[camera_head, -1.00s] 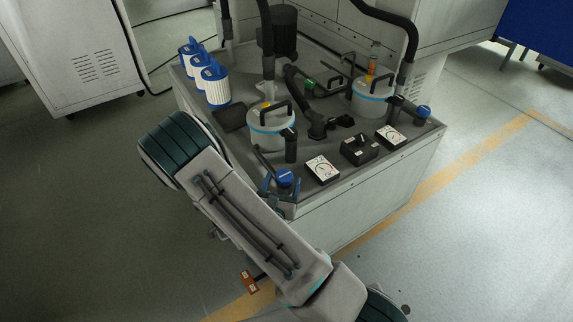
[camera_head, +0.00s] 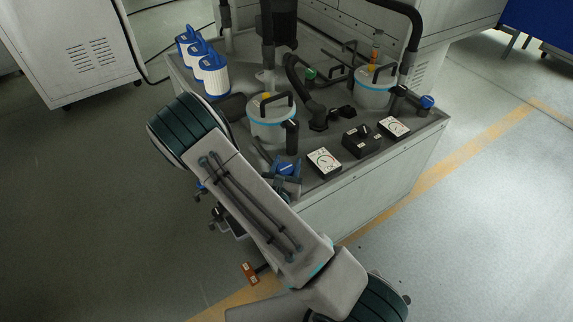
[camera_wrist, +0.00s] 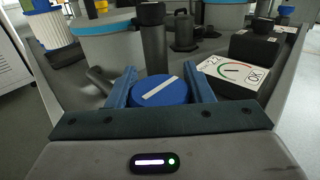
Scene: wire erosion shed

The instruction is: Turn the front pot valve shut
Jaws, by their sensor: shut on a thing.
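The front pot (camera_head: 268,128) is a pale drum with a light blue band and a black handle, at the near side of the bench in the head view. Its valve has a round blue knob (camera_wrist: 163,94) with a white bar across the top, slanting up to the right in the wrist view. The knob also shows in the head view (camera_head: 287,168). My gripper (camera_wrist: 162,88) is shut on the knob, with a blue finger against each side. The knob's underside and stem are hidden. The rear pot (camera_head: 374,92) has a similar blue knob (camera_head: 427,102).
A dial gauge (camera_head: 324,163) stands close to the right of the gripped knob. A black switch box (camera_head: 361,145) and a second gauge (camera_head: 394,127) lie beyond. Blue-and-white filters (camera_head: 213,76) stand at the left. Black hoses rise behind the pots.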

